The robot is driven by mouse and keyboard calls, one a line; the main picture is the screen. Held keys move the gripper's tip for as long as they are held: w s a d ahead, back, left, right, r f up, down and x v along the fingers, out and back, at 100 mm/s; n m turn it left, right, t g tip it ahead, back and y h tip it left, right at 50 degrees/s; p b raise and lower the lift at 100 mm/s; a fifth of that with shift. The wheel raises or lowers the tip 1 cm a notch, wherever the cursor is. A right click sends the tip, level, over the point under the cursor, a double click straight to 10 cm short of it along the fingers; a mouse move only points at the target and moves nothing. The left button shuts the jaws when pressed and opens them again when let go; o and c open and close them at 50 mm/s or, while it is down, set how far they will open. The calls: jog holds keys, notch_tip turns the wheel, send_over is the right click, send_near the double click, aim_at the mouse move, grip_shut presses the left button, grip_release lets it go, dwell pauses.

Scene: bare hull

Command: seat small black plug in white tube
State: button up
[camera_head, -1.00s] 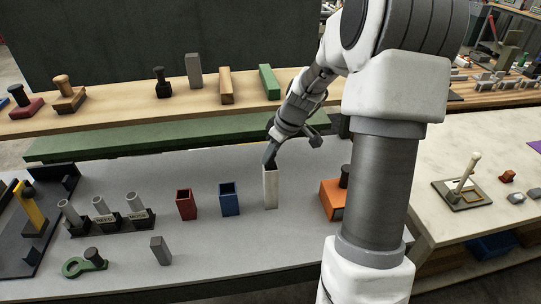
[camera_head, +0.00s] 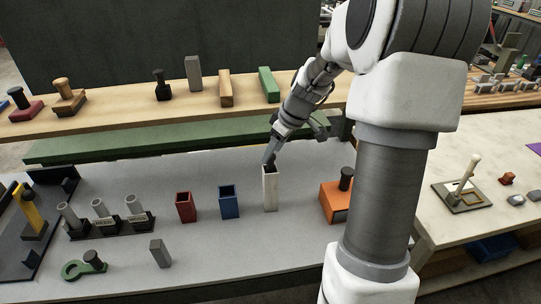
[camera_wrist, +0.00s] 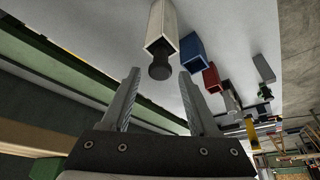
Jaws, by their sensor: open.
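The white tube (camera_head: 270,192) stands upright on the grey bench, right of the blue one. In the wrist view the tube (camera_wrist: 162,26) has the small black plug (camera_wrist: 160,66) at its open end. The plug's rounded dark end sticks out of the mouth; how deep the rest sits is hidden. My gripper (camera_wrist: 160,76) is open just above the tube, with its two fingers apart on either side of the plug's line. In the head view the fingertips and plug are small and dark and hard to tell apart.
A blue tube (camera_head: 229,203) and a red tube (camera_head: 185,208) stand to the left. An orange block (camera_head: 335,205) stands close on the right. A grey block (camera_head: 160,254) and a green ring piece (camera_head: 75,270) lie at the front. The bench in front of the white tube is clear.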

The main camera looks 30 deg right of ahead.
jog(key=v, duration=0.9)
